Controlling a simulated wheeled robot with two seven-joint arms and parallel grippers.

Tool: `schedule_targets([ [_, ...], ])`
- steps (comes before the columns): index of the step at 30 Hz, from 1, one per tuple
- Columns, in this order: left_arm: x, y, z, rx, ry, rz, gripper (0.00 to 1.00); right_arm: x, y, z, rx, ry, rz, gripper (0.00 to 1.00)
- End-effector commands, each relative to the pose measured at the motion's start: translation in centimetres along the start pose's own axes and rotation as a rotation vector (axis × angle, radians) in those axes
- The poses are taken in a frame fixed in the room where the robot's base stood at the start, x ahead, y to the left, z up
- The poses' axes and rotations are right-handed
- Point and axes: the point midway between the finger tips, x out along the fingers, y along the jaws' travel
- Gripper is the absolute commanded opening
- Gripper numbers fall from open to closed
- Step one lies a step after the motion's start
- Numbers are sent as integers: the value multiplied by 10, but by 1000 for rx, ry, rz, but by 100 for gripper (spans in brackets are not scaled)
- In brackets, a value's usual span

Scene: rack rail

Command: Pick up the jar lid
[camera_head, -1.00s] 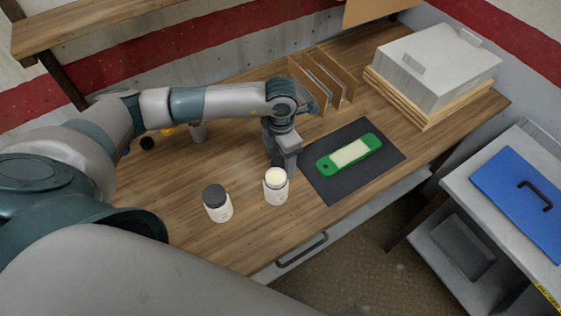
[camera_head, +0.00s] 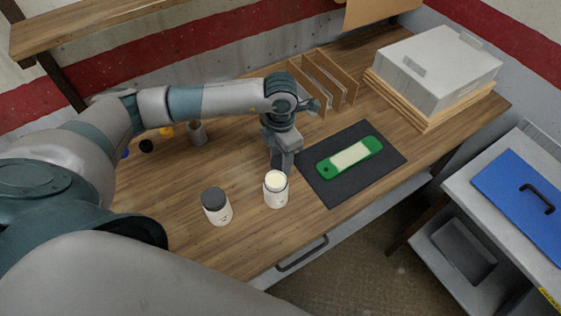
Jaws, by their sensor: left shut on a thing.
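My left gripper (camera_head: 284,166) reaches down from above, just behind a white jar (camera_head: 275,195) with a cream-coloured round top. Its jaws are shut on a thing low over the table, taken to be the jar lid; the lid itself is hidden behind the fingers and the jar. A second white jar (camera_head: 217,212) with a dark lid on it stands to the left. Both jars are upright. My right gripper is not in view.
A dark mat (camera_head: 390,158) with a green and cream piece (camera_head: 350,156) lies just right of the gripper. A wooden divider rack (camera_head: 325,85) and a grey box (camera_head: 437,72) stand behind. A cup (camera_head: 197,133) stands back left. The front left table is clear.

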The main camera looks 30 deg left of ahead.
Motion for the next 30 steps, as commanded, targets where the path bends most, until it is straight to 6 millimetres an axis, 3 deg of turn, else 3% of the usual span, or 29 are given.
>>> schedule_targets([
  [5, -24, 0, 2, 3, -6, 3, 23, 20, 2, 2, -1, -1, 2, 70],
  [16, -65, -52, 54, 6, -5, 1, 23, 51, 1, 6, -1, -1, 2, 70],
  [24, -88, -76, 78, 2, -2, 1, 23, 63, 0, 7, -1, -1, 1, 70],
  [30, -94, -82, 83, 1, 0, 1, 23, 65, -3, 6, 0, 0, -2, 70],
])
